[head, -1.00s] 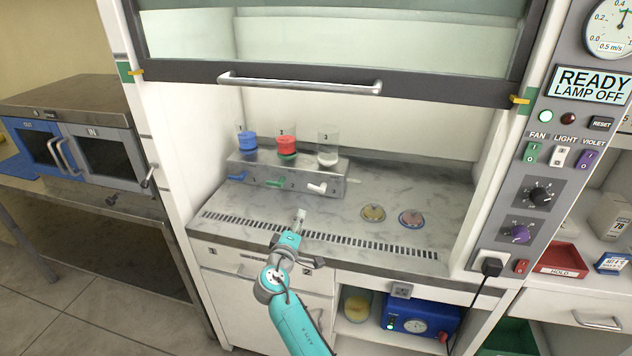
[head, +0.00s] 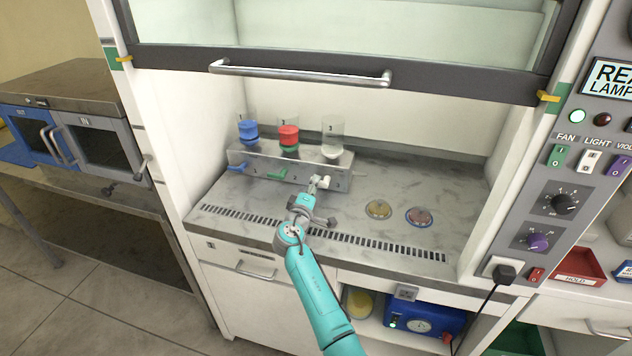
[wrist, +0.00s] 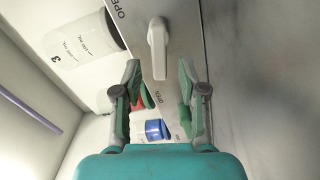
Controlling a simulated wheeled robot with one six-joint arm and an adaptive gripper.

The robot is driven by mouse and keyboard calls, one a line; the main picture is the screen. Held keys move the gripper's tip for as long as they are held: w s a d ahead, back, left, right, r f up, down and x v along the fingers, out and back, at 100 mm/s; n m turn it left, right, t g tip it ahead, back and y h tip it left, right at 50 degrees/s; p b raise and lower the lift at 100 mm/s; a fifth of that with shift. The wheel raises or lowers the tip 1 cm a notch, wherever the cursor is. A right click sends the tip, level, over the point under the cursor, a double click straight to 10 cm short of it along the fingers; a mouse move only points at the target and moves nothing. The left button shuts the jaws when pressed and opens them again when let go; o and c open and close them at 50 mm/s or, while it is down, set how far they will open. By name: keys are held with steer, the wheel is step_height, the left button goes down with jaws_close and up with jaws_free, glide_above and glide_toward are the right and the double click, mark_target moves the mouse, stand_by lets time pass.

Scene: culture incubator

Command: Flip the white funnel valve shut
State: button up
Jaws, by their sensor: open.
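The white valve handle (wrist: 157,45) sticks out from the front of the steel manifold (head: 233,158), under clear funnel 3 (head: 332,140). In the wrist view the handle lies just beyond my fingertips, roughly centred between them, and the word OPEN is printed on the steel on either side of it. My gripper (wrist: 160,75) is open and empty, and I see no contact with the handle. In the head view my gripper (head: 317,184) is right at the white handle and partly covers it.
A blue handle (head: 238,167) and a green handle (head: 277,174) sit left on the same manifold, under the blue funnel (head: 248,131) and the red one (head: 288,136). Two dishes (head: 379,209) (head: 419,217) lie on the bench to the right. The raised sash (head: 450,85) hangs above.

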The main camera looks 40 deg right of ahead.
steer(key=shift+x, duration=1.6)
jaws_close()
